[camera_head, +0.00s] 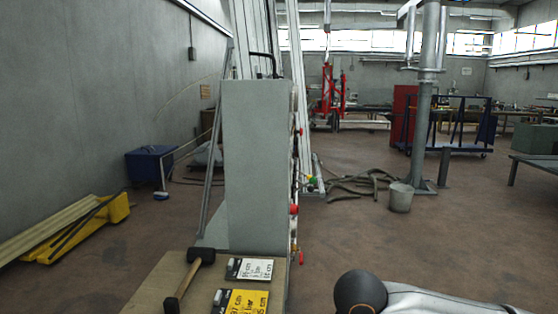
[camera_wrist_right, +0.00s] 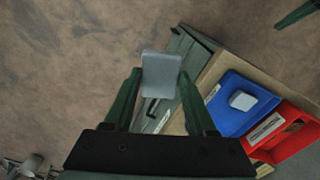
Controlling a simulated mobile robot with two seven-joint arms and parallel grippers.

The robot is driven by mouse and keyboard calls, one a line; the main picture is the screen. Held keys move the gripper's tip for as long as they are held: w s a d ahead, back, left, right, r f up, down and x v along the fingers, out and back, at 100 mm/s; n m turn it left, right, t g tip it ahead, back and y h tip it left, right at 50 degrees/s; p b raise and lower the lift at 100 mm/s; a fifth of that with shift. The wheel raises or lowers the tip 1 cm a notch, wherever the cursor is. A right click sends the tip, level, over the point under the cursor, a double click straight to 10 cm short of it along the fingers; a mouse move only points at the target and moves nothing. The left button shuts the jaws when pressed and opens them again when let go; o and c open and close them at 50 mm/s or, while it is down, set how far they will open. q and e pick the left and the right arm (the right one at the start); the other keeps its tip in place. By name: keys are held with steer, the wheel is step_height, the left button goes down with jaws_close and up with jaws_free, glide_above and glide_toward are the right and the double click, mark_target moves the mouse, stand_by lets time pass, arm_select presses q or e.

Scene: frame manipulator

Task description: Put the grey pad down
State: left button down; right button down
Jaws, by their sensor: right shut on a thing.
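The grey pad (camera_wrist_right: 161,68) is a pale, flat, rounded block in the right wrist view. My right gripper (camera_wrist_right: 160,78) is shut on it, with one dark green finger at each side. The pad is at the fingertips, with brown floor and the edge of a grey-green cabinet behind it. I cannot tell its height above these. In the head view only a link of my right arm shows at lower right, and the pad is not visible there.
In the right wrist view, a blue tray (camera_wrist_right: 222,116) with a small pale block (camera_wrist_right: 242,100) and a red tray (camera_wrist_right: 310,118) lie on a wooden top right of the pad. In the head view, a mallet (camera_head: 187,280) and two labelled cards lie on a bench beside a tall grey panel (camera_head: 254,170).

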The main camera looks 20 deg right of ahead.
stand_by(0.4)
step_height(320, 180, up, 3)
steer(key=p, duration=0.2)
steer(key=shift+f+p, duration=0.15)
steer(key=shift+p, duration=0.15)
steer(key=shift+f, duration=0.15)
